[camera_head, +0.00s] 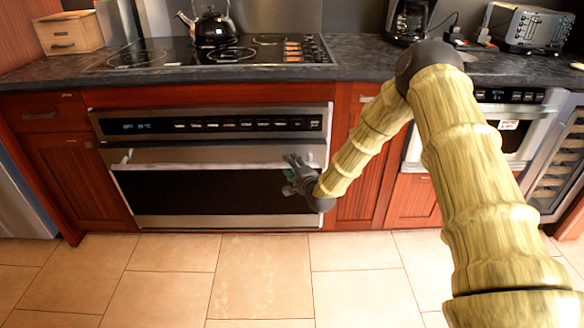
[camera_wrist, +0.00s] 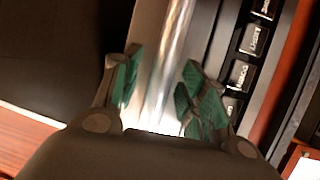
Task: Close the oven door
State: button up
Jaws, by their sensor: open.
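The oven door (camera_head: 215,190) is a dark window in a steel frame under the control panel, in the head view. It looks upright and shut or nearly shut; I cannot tell whether a small gap is left. Its steel handle (camera_head: 220,166) runs across the upper part. My gripper (camera_head: 291,175) is at the right end of the handle. In the wrist view my gripper (camera_wrist: 160,78) is open, with green finger pads on both sides of the shiny handle bar (camera_wrist: 172,65). I cannot tell whether the pads touch it.
The control panel (camera_head: 220,125) with buttons is above the door. A black kettle (camera_head: 212,28) stands on the cooktop (camera_head: 140,56) above. A second appliance (camera_head: 520,125) is at the right. The tiled floor (camera_head: 190,270) in front is clear.

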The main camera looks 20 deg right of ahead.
jog(key=shift+w, duration=0.15)
grip_shut()
jog(key=w, duration=0.2)
jog(key=w+d+r, duration=0.1)
jog(key=shift+w, duration=0.15)
dwell(0.3)
grip_release()
jog(key=shift+w, duration=0.1)
jog(key=shift+f, duration=0.1)
jog(key=s+d+r, duration=0.1)
jog(key=s, duration=1.1)
jog(key=shift+d+r, duration=0.25)
